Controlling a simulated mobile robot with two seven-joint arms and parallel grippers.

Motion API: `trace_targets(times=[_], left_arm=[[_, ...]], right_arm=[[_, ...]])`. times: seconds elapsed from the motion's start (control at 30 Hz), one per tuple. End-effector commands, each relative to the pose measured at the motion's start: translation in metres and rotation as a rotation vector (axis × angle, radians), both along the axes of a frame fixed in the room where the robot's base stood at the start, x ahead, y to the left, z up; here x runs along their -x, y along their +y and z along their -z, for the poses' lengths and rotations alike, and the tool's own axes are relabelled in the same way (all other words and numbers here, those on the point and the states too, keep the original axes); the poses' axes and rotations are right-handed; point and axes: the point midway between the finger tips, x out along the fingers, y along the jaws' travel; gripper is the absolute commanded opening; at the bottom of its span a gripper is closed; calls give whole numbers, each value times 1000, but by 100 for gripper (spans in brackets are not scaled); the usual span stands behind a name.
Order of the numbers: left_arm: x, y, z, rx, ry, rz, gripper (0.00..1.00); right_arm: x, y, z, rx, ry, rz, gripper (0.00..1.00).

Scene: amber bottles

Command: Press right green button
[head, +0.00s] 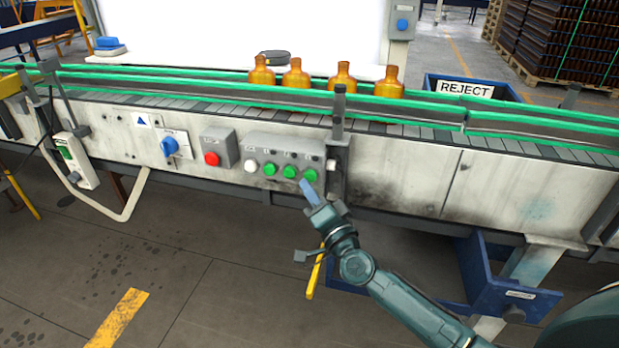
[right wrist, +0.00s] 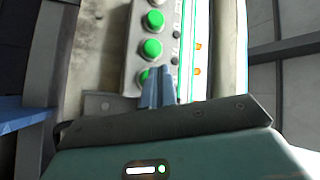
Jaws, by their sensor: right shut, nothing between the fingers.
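The grey button panel (head: 285,156) on the conveyor's front carries a row of buttons, a white one (head: 250,167) at left and three green ones. The right green button (head: 310,175) is at the row's right end. My right gripper (head: 305,186) is shut and empty, its blue fingertips just below and in front of this button. In the right wrist view, the shut fingers (right wrist: 158,90) partly cover the lowest green button (right wrist: 144,75); I cannot tell whether they touch it. The other green buttons (right wrist: 152,48) are clear of the fingers. My left gripper is not in view.
A red button (head: 211,159) and a blue rotary switch (head: 170,146) sit left of the panel. Several amber bottles (head: 294,75) stand on the conveyor between green rails. A dark post (head: 338,112) rises right of the panel. A blue REJECT bin (head: 515,93) is behind.

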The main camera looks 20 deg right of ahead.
Motion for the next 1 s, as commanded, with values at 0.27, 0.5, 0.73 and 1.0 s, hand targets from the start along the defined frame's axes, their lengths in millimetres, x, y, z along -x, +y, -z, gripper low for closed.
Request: trace_targets(times=[0.27,0.5,0.73,1.0], left_arm=[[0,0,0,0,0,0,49],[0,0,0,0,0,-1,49],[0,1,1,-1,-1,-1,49],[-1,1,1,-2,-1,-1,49]], right_arm=[[0,0,0,0,0,0,0],[0,0,0,0,0,0,0],[-4,-3,0,1,-2,1,0],[-7,-5,0,0,0,0,0]])
